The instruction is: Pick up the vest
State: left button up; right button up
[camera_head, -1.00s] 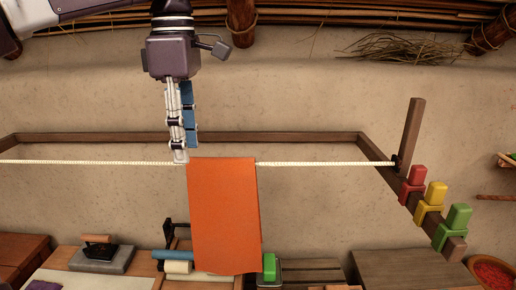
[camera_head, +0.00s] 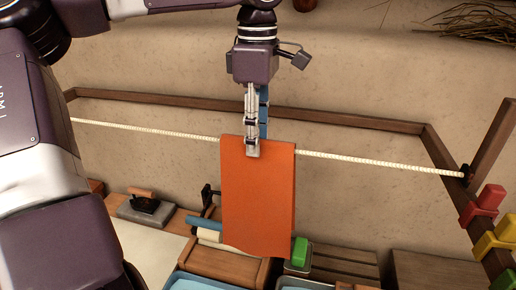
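An orange cloth (camera_head: 258,205) hangs over a white rope line (camera_head: 375,162). It looks like a plain folded rectangle, and I cannot make out a vest shape. One pale fingertip overlaps the cloth's front just below the rope. The blue-sided finger goes behind the top edge, where its tip is hidden. The fingers look close together, but whether they pinch the cloth does not show. My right gripper is not in view.
A wooden frame (camera_head: 330,120) carries the rope. Red (camera_head: 484,201) and yellow (camera_head: 494,238) clips sit on its right bar. Below are a flat iron (camera_head: 143,202), a wooden stand (camera_head: 225,262), a green clip (camera_head: 300,252) and wooden boxes (camera_head: 425,270). My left arm covers the left side.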

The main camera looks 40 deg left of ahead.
pick_arm(q)
jog(key=shift+f, duration=0.4)
jog(key=shift+c, duration=0.3)
jog(key=shift+c, duration=1.2)
jog(key=shift+r, duration=0.1)
jog(key=c, duration=0.8)
jog(key=shift+o, duration=0.2)
